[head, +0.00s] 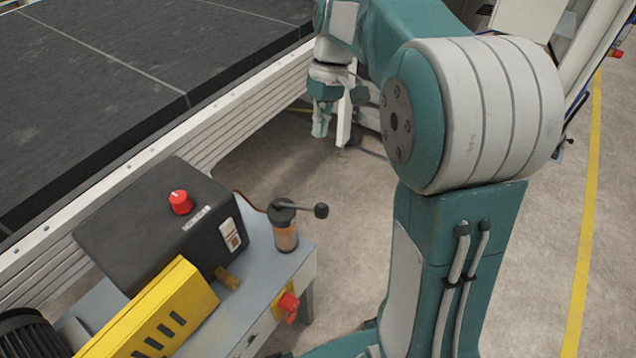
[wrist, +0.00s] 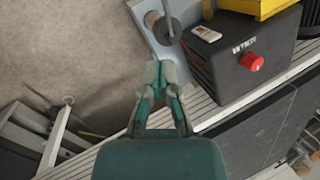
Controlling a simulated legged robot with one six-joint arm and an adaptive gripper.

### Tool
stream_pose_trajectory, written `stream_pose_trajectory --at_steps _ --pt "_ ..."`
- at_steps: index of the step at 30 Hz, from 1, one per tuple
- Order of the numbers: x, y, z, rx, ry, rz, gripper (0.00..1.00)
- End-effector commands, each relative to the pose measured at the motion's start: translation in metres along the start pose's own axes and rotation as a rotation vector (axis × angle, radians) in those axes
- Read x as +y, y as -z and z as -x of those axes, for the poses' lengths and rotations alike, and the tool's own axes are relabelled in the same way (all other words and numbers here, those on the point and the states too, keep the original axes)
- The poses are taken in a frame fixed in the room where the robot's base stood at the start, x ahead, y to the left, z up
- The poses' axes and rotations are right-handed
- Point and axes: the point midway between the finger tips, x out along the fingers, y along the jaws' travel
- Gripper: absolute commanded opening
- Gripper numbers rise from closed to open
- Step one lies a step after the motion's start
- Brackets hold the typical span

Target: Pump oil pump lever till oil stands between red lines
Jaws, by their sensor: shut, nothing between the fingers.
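The oil pump (head: 285,238) stands at the corner of the blue-grey bench, a clear cylinder with a dark cap and orange-brown oil inside. The red lines and exact oil level are too small to tell. Its black lever (head: 302,209) points right and ends in a round knob (head: 321,211).
A black box with a red knob (head: 180,202) and a yellow cover (head: 160,312) occupy the bench (head: 262,290) left of the pump. A red switch (head: 288,303) is on the bench's side. The long conveyor (head: 225,115) runs behind.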

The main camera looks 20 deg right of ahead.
Motion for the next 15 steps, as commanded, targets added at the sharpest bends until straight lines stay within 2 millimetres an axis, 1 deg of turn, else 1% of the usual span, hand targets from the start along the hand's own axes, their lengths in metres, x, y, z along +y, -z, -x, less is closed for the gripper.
stream_pose_trajectory --at_steps 10,13,15 --pt "0.001 0.001 -0.001 -0.003 0.003 0.001 0.00" --pt "0.001 0.001 -0.006 -0.004 0.003 0.001 0.00" --pt "0.000 0.001 -0.015 -0.006 0.003 0.001 0.00"
